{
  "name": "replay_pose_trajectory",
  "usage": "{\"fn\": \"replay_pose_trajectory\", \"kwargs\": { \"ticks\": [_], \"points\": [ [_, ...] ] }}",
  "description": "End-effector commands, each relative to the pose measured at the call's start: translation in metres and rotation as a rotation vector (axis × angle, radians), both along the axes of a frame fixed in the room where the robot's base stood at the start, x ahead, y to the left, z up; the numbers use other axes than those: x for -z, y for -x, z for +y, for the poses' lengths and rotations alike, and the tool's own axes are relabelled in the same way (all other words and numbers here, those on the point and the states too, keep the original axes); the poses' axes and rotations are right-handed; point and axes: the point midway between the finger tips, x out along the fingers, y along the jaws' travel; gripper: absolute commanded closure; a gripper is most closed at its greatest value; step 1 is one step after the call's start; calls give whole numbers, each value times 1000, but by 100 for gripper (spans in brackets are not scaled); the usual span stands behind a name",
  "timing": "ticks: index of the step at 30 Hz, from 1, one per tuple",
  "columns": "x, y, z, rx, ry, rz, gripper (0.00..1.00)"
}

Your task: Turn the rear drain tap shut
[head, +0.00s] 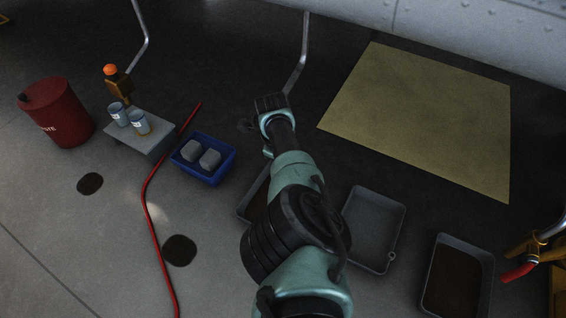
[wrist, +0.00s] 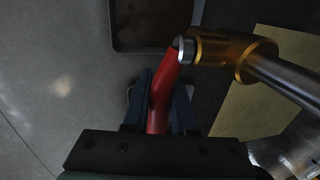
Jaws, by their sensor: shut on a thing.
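In the wrist view a brass tap body (wrist: 228,55) sits on the end of a grey metal pipe (wrist: 285,80). Its red lever (wrist: 158,112) hangs from a silver pivot and lies at a steep angle to the pipe. My gripper (wrist: 163,88) is shut on this lever, one dark finger on each side. In the head view my gripper (head: 268,103) is at the foot of the middle pipe (head: 303,55) and hides that tap. Another brass tap with a red lever (head: 518,271) is at the right edge. I cannot tell from the frames which tap is the rear one.
A tray with dark contents (wrist: 150,28) lies below the held tap. An empty grey tray (head: 372,225) and a dark-filled tray (head: 455,280) stand to the right. A blue bin (head: 205,175), grey step (head: 155,145), red waste drum (head: 62,115) and red hose (head: 152,225) are left.

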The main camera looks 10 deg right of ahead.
Motion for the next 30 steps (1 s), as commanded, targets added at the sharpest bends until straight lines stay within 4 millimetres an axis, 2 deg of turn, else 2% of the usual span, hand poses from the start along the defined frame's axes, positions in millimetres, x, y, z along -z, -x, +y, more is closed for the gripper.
{"fn": "replay_pose_trajectory", "kwargs": {
  "ticks": [12,13,18,30],
  "points": [
    [-1,-1,-2,-2,7,-2,100],
    [-1,-1,-2,-2,7,-2,73],
    [-1,-1,-1,-2,5,-1,45],
    [-6,0,0,-3,3,0,45]
  ]
}}
